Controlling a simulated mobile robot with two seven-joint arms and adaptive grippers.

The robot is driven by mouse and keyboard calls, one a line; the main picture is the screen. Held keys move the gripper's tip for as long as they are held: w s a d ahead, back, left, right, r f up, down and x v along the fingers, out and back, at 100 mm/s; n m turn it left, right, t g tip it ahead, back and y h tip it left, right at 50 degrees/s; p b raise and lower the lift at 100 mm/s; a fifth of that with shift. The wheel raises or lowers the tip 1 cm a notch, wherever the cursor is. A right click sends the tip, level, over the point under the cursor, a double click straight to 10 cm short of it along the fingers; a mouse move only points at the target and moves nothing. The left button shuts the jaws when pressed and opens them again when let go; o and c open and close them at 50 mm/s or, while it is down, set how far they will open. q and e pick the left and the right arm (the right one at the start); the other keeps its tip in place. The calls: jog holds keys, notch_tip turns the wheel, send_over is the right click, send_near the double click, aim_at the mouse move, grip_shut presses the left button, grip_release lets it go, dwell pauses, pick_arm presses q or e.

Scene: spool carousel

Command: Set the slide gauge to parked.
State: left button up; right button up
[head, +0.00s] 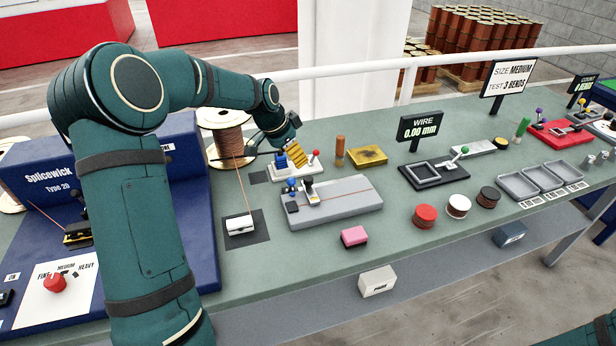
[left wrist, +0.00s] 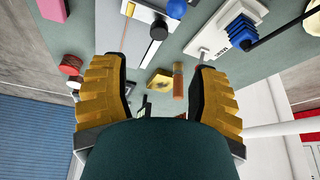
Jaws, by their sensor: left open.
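The slide gauge (head: 345,208) is a long grey block with a thin groove along its top. A small carriage with dark and blue knobs (head: 308,188) stands at its left end. In the left wrist view the grey gauge (left wrist: 131,38) shows at the top, with its black and blue knobs near the frame's edge. My left gripper (head: 292,155) has yellow fingers and hangs behind the gauge, close to a white device with a blue block. In the left wrist view the gripper (left wrist: 160,92) is open, its fingers wide apart with nothing gripped. My right gripper is out of view.
The white device with a blue block (head: 295,168) and red knob stands just behind the gauge. A copper post (head: 340,151) and yellow tray (head: 367,156) are to its right. A pink block (head: 354,237) lies in front. A wire sign reads 0.00 mm (head: 418,129).

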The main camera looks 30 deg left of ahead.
aim_at(307, 179)
pick_arm(q)
jog(key=x, duration=1.3)
jog(key=shift+b, duration=0.35)
jog(key=shift+o, duration=0.2)
grip_shut()
